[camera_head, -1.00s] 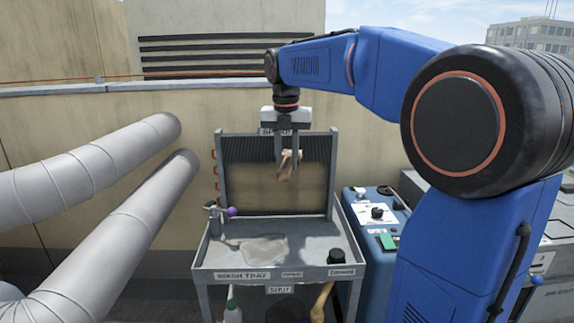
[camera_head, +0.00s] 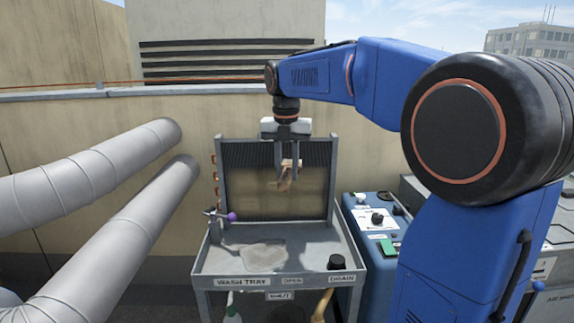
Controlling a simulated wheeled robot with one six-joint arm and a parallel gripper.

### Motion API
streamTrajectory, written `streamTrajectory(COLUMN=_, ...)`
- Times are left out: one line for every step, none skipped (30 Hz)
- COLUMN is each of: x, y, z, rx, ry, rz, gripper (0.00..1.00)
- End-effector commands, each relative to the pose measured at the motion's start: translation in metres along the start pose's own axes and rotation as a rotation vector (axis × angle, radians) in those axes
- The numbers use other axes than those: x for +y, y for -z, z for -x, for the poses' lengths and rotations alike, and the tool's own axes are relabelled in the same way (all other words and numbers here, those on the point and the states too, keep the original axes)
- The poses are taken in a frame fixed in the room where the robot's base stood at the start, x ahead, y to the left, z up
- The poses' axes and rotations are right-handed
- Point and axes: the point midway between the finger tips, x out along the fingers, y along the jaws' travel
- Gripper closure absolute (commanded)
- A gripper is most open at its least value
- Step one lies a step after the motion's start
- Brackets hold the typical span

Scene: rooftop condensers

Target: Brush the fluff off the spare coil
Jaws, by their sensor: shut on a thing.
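The spare coil (camera_head: 243,203) stands upright in a grey frame at the back of the wash tray. Its upper strip shows dark fins, and a tan layer of fluff (camera_head: 252,185) covers the area below. My gripper (camera_head: 286,180) is in front of the coil, pointing down, shut on a small brush (camera_head: 287,177) with a pale tan handle. The brush is at the upper part of the fluff. Whether its bristles touch the coil I cannot tell.
A blue machine (camera_head: 376,225) stands to the right. Two large silver ducts (camera_head: 120,225) fill the left.

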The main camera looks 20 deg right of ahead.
Motion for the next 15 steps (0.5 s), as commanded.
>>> streamTrajectory(x=-0.0001, y=0.0006, z=-0.0026, rx=0.000, ry=0.000, rz=0.000, gripper=0.98)
streamTrajectory(x=-0.0001, y=0.0009, z=-0.0042, rx=0.000, ry=0.000, rz=0.000, gripper=0.98)
streamTrajectory(x=-0.0001, y=0.0011, z=-0.0065, rx=0.000, ry=0.000, rz=0.000, gripper=0.98)
streamTrajectory(x=-0.0001, y=0.0014, z=-0.0081, rx=0.000, ry=0.000, rz=0.000, gripper=0.98)
streamTrajectory(x=-0.0001, y=0.0016, z=-0.0095, rx=0.000, ry=0.000, rz=0.000, gripper=0.98)
streamTrajectory(x=-0.0002, y=0.0019, z=-0.0109, rx=0.000, ry=0.000, rz=0.000, gripper=0.98)
streamTrajectory(x=-0.0002, y=0.0020, z=-0.0116, rx=0.000, ry=0.000, rz=0.000, gripper=0.98)
streamTrajectory(x=-0.0002, y=0.0021, z=-0.0119, rx=0.000, ry=0.000, rz=0.000, gripper=0.98)
streamTrajectory(x=-0.0002, y=0.0020, z=-0.0118, rx=-0.001, ry=0.000, rz=0.000, gripper=0.98)
streamTrajectory(x=-0.0001, y=0.0019, z=-0.0114, rx=-0.001, ry=-0.001, rz=0.000, gripper=0.98)
streamTrajectory(x=-0.0001, y=0.0018, z=-0.0108, rx=-0.001, ry=-0.001, rz=0.000, gripper=0.98)
streamTrajectory(x=0.0000, y=0.0015, z=-0.0096, rx=-0.001, ry=-0.001, rz=0.000, gripper=0.98)
streamTrajectory(x=0.0000, y=0.0013, z=-0.0085, rx=-0.001, ry=-0.001, rz=0.000, gripper=0.98)
streamTrajectory(x=0.0001, y=0.0011, z=-0.0072, rx=-0.001, ry=-0.001, rz=0.000, gripper=0.98)
streamTrajectory(x=0.0001, y=0.0007, z=-0.0051, rx=-0.002, ry=-0.001, rz=0.000, gripper=0.98)
